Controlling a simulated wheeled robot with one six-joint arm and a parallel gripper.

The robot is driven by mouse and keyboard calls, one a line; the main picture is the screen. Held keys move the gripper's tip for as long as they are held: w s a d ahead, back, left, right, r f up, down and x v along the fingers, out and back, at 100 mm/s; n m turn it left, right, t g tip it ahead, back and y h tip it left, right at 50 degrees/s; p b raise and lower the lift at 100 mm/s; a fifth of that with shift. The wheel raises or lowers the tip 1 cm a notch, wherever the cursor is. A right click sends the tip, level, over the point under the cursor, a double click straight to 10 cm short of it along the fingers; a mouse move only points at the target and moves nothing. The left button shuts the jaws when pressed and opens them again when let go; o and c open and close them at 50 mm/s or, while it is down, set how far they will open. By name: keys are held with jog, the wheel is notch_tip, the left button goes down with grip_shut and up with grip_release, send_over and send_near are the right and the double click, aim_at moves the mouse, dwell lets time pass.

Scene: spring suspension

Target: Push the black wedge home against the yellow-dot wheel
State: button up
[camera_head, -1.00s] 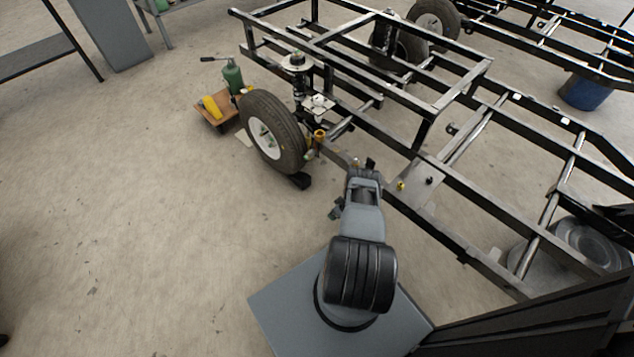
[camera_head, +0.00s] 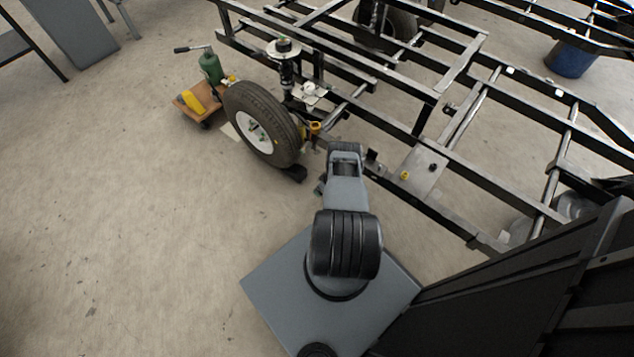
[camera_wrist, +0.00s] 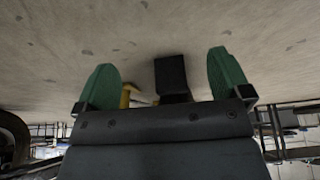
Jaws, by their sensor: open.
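The black wedge (camera_head: 293,173) lies on the floor at the near right foot of the yellow-dot wheel (camera_head: 262,124), a black tyre with a white hub and a small yellow dot. Any gap between them is too small to tell. My gripper (camera_wrist: 162,60) is open, with green fingers pointing towards the floor. A black block (camera_wrist: 172,76), which looks like the wedge, shows between and beyond the fingers in the wrist view. I cannot tell whether they touch it. In the head view my arm is right of the wedge and hides the gripper.
The black frame (camera_head: 460,150) runs along the right of the wheel, with a spring strut (camera_head: 286,70) above it. Open floor (camera_head: 130,220) lies to the left.

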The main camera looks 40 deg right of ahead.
aim_at(300, 170)
jog(key=w+b, duration=0.3)
jog(key=w+a+b, duration=0.1)
jog(key=w+b, duration=0.2)
jog(key=w, duration=0.1)
jog(key=w+a+b, duration=0.1)
jog(key=w+b, duration=0.2)
jog(key=w, duration=0.1)
jog(key=shift+w+f+b, duration=0.25)
jog(key=shift+f+b, duration=0.1)
jog(key=shift+b+x, duration=1)
jog(key=shift+x, duration=0.1)
jog(key=shift+b+x, duration=0.95)
jog(key=shift+x, duration=0.15)
jog(key=shift+w, duration=0.2)
jog(key=shift+r, duration=0.1)
jog(key=c, duration=1.3)
jog(key=shift+w+a, duration=0.25)
jog(key=shift+w, duration=0.5)
jog(key=shift+w+r, duration=0.1)
jog(key=shift+w, duration=0.5)
